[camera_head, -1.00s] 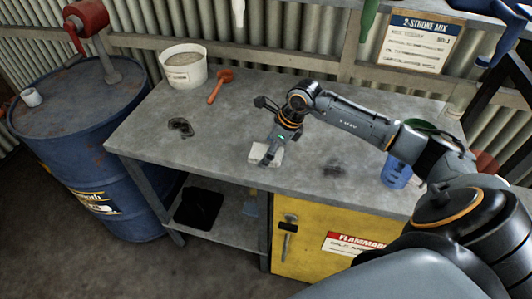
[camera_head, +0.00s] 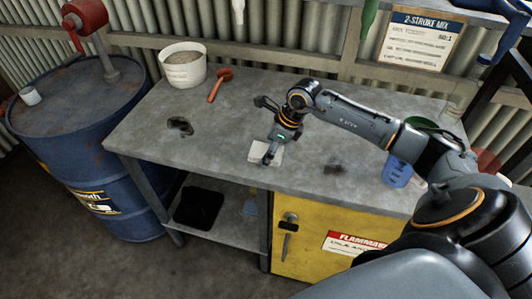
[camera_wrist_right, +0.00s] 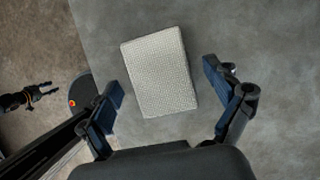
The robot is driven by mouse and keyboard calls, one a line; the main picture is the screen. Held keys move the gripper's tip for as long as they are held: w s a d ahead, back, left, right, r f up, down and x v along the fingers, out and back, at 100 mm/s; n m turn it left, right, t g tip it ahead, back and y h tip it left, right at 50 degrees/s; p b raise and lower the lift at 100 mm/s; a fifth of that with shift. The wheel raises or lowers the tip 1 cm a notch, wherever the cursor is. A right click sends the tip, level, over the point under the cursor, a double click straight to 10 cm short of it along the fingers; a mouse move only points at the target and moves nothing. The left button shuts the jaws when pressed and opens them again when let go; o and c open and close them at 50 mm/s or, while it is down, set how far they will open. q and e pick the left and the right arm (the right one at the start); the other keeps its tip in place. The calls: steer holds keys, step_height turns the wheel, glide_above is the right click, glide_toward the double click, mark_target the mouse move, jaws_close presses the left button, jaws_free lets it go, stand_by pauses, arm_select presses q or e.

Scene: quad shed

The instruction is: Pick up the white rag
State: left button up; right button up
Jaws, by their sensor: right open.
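The white rag (camera_head: 276,152) lies flat on the grey workbench near its front edge, as a small textured rectangle. It also shows in the right wrist view (camera_wrist_right: 160,70), slightly tilted. My right gripper (camera_head: 266,160) is over the rag, partly hiding it in the head view. In the wrist view its blue-padded fingers (camera_wrist_right: 163,78) are apart, one on each side of the rag with a gap to each edge. I cannot tell its exact height above the bench. My left gripper (camera_wrist_right: 46,89) shows small at the left of the wrist view, its fingers apart, and is outside the head view.
A white bucket (camera_head: 183,72), an orange-red tool (camera_head: 218,84) and a dark stain (camera_head: 180,126) are left on the workbench (camera_head: 225,125). A blue drum (camera_head: 95,150) stands beside the bench. Bench space around the rag is clear.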

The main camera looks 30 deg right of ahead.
steer(key=c, duration=1.1)
steer(key=shift+c, duration=0.2)
steer(key=shift+r+p, duration=0.35)
steer(key=shift+p, duration=0.1)
steer(key=shift+r+b, duration=0.15)
steer(key=shift+b, duration=0.25)
steer(key=shift+w+d+r+b, duration=0.1)
steer(key=shift+r+b, duration=0.45)
steer(key=shift+r, duration=0.15)
steer(key=s+a+r+b, duration=0.2)
steer(key=s+r+b, duration=0.4)
steer(key=s+r, duration=0.5)
steer(key=shift+s+a, duration=0.15)
steer(key=shift+s, duration=1.4)
